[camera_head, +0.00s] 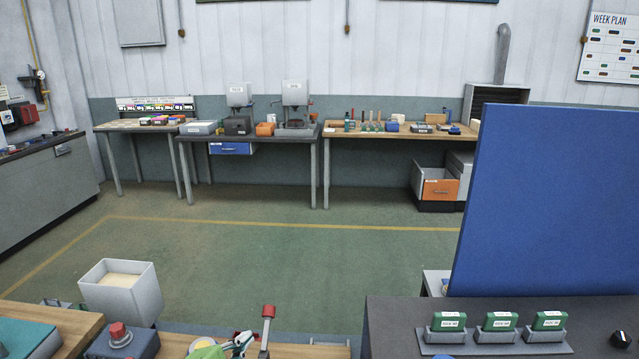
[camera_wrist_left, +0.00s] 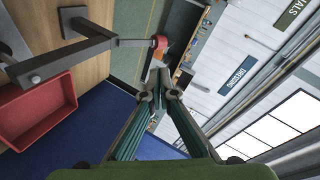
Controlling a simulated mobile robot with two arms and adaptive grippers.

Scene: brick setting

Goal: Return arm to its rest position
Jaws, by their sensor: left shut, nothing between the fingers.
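My left gripper (camera_head: 240,345) shows only in part at the bottom edge of the head view, where a pale green and white piece of it is visible. In the left wrist view its two fingers come together at the tips (camera_wrist_left: 161,82), shut with nothing between them. My right gripper is not in view.
A grey bin (camera_head: 145,297) and a red-knobbed box (camera_head: 122,341) stand at the front left. A blue panel (camera_head: 550,200) rises at the right behind green blocks in holders (camera_head: 498,323). A red tray (camera_wrist_left: 35,112) shows in the wrist view. The green floor (camera_head: 280,270) beyond is clear.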

